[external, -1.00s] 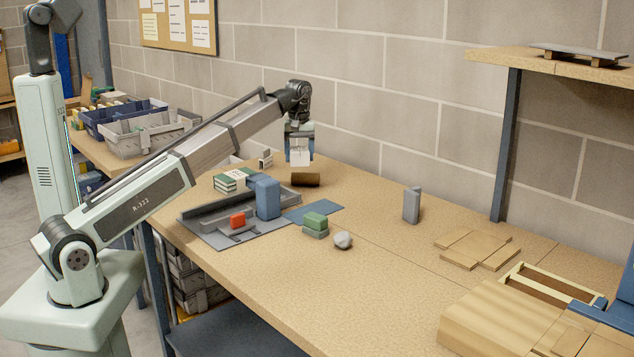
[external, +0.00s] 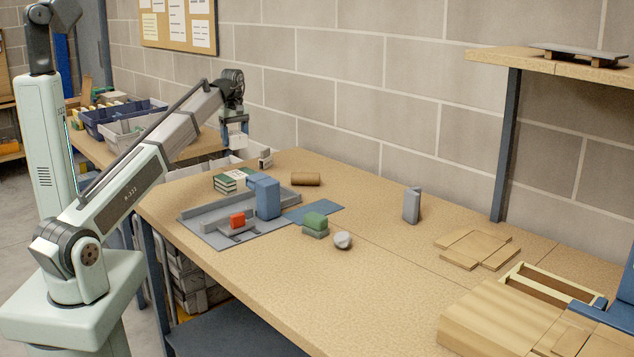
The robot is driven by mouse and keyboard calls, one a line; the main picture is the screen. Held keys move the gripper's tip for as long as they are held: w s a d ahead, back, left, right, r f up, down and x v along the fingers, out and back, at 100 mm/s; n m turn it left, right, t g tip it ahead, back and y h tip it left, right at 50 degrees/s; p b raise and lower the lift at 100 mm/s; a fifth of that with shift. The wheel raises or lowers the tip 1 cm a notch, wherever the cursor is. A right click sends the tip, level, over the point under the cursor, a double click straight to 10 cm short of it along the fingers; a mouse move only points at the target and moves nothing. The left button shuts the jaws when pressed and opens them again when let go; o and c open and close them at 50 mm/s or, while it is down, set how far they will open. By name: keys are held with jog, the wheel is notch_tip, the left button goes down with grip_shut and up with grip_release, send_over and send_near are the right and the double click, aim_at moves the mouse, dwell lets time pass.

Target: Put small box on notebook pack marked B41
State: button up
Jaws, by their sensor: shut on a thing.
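My gripper (external: 235,143) hangs pointing down over the back left of the bench, shut on a small pale box (external: 238,142), which is mostly hidden by the fingers. The box is in the air, above and behind the notebook pack. The notebook pack (external: 226,182) is a green and white stack lying at the left side of the bench, behind the grey tray. Its marking is too small to read.
A brown roll (external: 306,179), a small upright piece (external: 265,158), green blocks (external: 315,222) and a grey stone (external: 342,240) stand nearby.

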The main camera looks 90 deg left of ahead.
aim_at(236, 174)
jog(key=shift+s+d+n, duration=0.1)
jog(key=shift+d+n, duration=0.1)
jog(key=shift+n, duration=0.3)
jog(key=shift+f, duration=5.05)
jog(key=shift+f, duration=0.15)
jog(key=o, duration=1.1)
notch_tip(236, 174, up, 12)
jog(key=shift+r, duration=0.2)
